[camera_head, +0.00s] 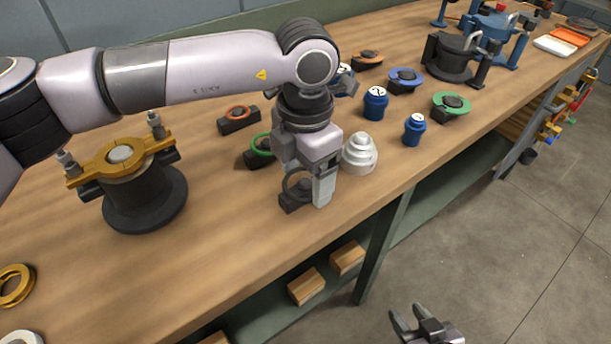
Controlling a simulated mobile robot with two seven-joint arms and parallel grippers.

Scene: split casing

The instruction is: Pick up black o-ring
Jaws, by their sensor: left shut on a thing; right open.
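A black o-ring (290,184) stands over a small dark holder (290,203) near the front of the workbench. My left gripper (311,190) reaches down over it and is shut on the o-ring; the fingers and wrist hide part of it. I cannot tell whether the o-ring is clear of its holder. My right gripper (427,325) is open and empty, low in front of the bench over the floor.
A white stepped cone (360,155) stands close to the right of my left gripper. Green (262,143) and orange (238,113) rings sit on holders behind. A dark casing with a yellow clamp (120,158) stands left. The bench front between is clear.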

